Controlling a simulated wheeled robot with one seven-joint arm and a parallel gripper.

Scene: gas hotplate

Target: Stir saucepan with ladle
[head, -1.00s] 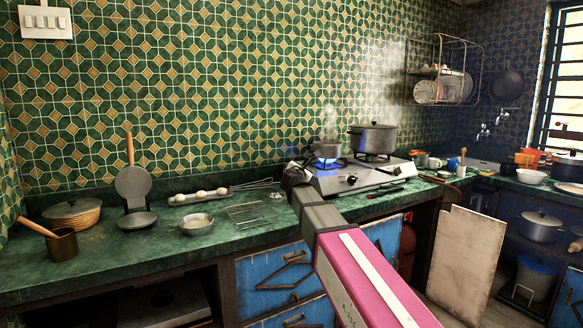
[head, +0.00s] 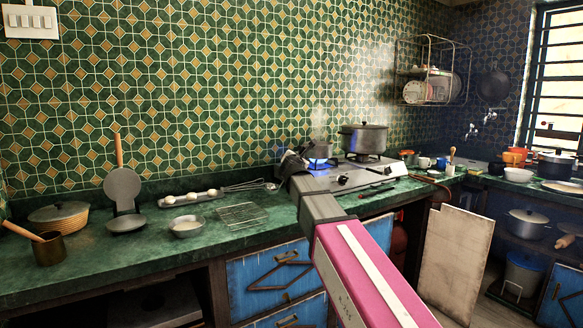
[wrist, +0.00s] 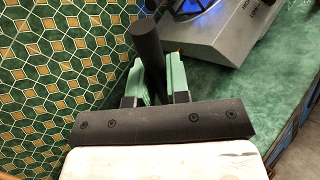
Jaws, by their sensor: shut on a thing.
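The rod stands up and leans slightly. The ladle's bowl is hidden, and I cannot tell whether it is inside the saucepan.
A large lidded pot (head: 363,139) stands on the right burner. A wire rack (head: 241,216), a bowl (head: 186,227), a tray with eggs (head: 190,198) and a whisk (head: 245,186) lie left on the green counter (head: 150,252). The tiled wall is close behind.

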